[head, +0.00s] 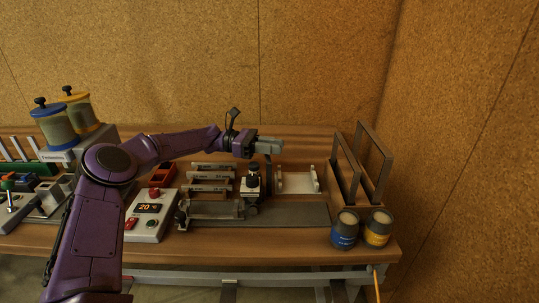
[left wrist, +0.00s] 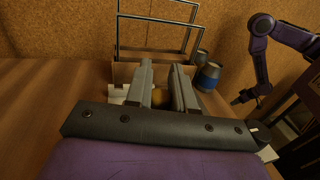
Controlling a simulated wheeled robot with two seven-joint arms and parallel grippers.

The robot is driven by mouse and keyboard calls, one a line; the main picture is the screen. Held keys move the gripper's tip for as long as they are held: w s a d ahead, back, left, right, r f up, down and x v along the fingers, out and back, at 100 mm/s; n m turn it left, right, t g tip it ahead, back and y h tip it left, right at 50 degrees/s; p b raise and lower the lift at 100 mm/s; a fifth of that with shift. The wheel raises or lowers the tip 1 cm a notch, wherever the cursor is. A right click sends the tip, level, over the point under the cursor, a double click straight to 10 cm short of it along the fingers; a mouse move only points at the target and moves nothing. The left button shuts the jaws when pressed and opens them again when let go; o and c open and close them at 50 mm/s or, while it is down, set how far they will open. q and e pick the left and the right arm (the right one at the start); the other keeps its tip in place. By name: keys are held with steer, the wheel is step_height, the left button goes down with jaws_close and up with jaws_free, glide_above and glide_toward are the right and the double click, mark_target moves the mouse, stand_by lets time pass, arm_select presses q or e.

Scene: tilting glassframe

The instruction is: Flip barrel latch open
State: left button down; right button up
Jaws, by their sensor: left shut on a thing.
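My left gripper (head: 268,147) reaches over the middle of the bench, with its grey fingers pointing right. It is shut on a dark upright piece (head: 268,172), seemingly the barrel latch's lever. The fingers hide its top, so I cannot tell its exact position. Beside it stands a black-knobbed fitting on a light block (head: 252,184), below the gripper. In the left wrist view the left fingers (left wrist: 163,88) are nearly parallel, with a brownish patch between them; the gripped part is unclear. My right gripper (left wrist: 243,97) shows small at the right of the left wrist view, apart from the bench objects; its jaws are unclear.
Dark upright frames (head: 373,165) stand at the right, behind a blue can (head: 345,231) and a yellow-labelled can (head: 378,228). A white bracket (head: 298,181) lies right of the fitting. A control box (head: 147,214) and labelled bars (head: 210,177) lie left.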

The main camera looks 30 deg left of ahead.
arm_select(q)
steer(key=shift+w+d+m+g+h, duration=0.15)
steer(key=shift+m+g, duration=0.3)
steer(key=shift+g, duration=0.25)
steer(key=shift+s+d+m+g+h, duration=0.15)
steer(key=shift+m+g, duration=0.3)
steer(key=shift+g, duration=0.25)
arm_select(e)
steer(key=shift+f, duration=0.25)
arm_select(q)
steer(key=shift+w+r, duration=0.1)
steer(key=c, duration=1)
jaws_free()
steer(key=shift+d, duration=0.1)
steer(key=shift+c, duration=0.2)
